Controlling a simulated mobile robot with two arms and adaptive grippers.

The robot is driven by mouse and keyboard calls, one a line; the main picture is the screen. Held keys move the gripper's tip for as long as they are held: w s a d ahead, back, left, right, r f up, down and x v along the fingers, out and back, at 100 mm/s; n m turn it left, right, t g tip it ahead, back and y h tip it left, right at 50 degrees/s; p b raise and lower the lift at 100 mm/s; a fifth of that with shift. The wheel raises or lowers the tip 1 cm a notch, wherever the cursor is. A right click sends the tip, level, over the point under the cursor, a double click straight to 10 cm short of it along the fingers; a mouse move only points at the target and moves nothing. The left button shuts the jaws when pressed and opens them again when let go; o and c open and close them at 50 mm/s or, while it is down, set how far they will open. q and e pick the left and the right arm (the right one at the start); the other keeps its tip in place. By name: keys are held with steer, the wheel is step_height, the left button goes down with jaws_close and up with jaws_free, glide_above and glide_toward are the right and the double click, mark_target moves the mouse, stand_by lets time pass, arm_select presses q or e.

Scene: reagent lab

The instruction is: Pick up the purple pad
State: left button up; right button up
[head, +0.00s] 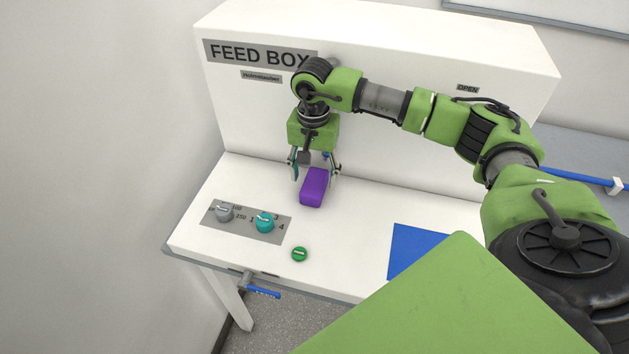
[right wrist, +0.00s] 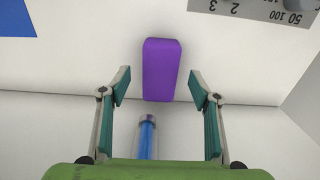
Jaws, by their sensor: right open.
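The purple pad (head: 313,187) is a small rounded block lying on the white worktop in front of the feed box. In the right wrist view the purple pad (right wrist: 160,69) lies just ahead of the fingertips, roughly centred across the gap. My right gripper (head: 315,172) is open and points down above the worktop, at the pad's back end. In the right wrist view its two fingers (right wrist: 160,88) stand wide apart, with nothing held between them. My left gripper is not in view.
A panel (head: 243,231) with a grey knob (head: 224,211) and a teal knob (head: 265,222) lies left of the pad. A green button (head: 299,254) is in front. A blue-filled tube (right wrist: 147,136) is near the gripper. A blue square (head: 414,251) lies right.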

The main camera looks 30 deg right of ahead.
mark_target(314, 187)
steer(key=shift+f+p, duration=0.4)
steer(key=shift+f, duration=0.9)
steer(key=c, duration=1.2)
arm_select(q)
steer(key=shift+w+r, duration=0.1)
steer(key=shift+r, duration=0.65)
